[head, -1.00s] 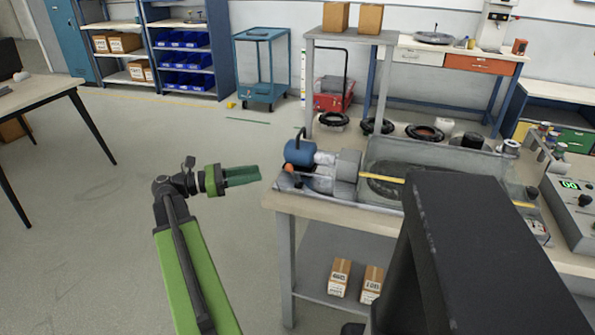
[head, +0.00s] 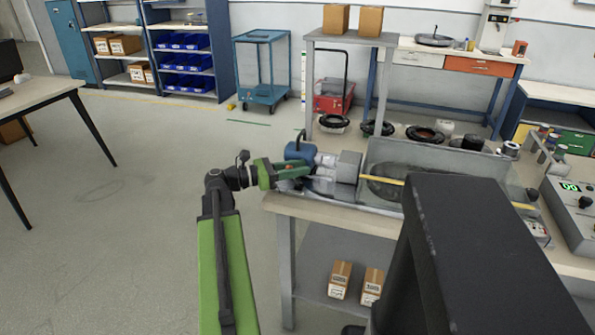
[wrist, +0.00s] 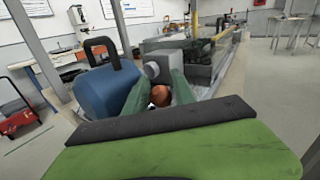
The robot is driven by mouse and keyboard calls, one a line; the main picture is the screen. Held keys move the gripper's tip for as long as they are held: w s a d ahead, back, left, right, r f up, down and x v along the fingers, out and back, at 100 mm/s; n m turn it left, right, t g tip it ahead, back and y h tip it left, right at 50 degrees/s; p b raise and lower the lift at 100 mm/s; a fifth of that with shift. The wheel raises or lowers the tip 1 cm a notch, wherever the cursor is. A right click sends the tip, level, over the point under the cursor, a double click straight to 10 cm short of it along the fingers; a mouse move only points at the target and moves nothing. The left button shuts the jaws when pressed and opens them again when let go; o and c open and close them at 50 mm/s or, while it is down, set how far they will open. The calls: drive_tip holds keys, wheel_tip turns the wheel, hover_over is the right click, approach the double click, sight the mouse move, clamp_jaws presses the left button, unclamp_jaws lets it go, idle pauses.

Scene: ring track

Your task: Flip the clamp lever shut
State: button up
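The clamp lever's orange-brown ball knob (wrist: 160,95) shows in the wrist view between my two green fingers. In the head view it is mostly hidden behind my gripper (head: 292,172), at the left end of the bench. The lever's arm is hard to make out. My gripper (wrist: 160,92) is open, with one finger on each side of the knob. I cannot tell whether either finger touches it. The blue cylindrical motor with a black handle (wrist: 108,98) is close beside the left finger, and a grey block (head: 347,166) lies just beyond the fingertips.
The grey track tray (head: 385,198) with a yellow strip (head: 392,181) runs right along the workbench (head: 330,213). A control box with a green display (head: 572,197) stands at the right. Open floor (head: 150,230) lies left of the bench.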

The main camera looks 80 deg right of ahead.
clamp_jaws()
drive_tip(key=shift+r, duration=0.1)
idle(1.1)
